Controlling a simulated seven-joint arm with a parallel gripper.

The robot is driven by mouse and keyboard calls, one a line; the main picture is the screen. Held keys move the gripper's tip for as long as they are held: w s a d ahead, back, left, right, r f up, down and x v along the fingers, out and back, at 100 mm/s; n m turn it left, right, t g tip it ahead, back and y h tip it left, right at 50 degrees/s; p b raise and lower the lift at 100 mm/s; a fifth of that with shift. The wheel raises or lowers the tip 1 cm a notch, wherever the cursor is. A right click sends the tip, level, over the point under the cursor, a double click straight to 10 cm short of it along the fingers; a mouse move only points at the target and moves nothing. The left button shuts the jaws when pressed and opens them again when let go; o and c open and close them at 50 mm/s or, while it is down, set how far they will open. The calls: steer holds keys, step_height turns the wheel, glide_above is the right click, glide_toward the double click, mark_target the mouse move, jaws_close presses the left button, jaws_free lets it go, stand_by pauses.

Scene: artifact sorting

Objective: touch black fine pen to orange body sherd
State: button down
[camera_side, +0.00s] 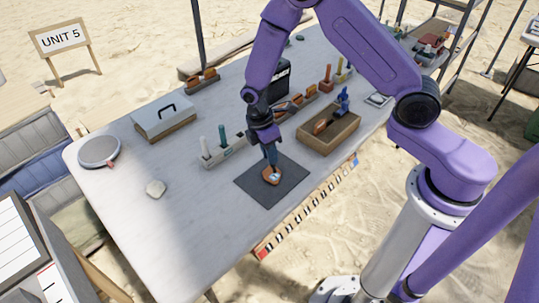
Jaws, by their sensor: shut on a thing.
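The orange sherd (267,178) lies on a dark square mat (254,189), with a small pale patch on its upper face. My gripper (269,147) points down just above the sherd. It is shut on a slim dark pen (271,157), whose lower end reaches down to the sherd. From this view I cannot tell whether the tip touches the sherd or stops just above it. The upper part of the pen is hidden by the gripper.
A grey holder (226,154) with a white and a teal upright item stands left of the mat. A wooden tray (330,143) stands to the right. The front-left tabletop is clear.

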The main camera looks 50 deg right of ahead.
steer(key=shift+r, duration=3.1)
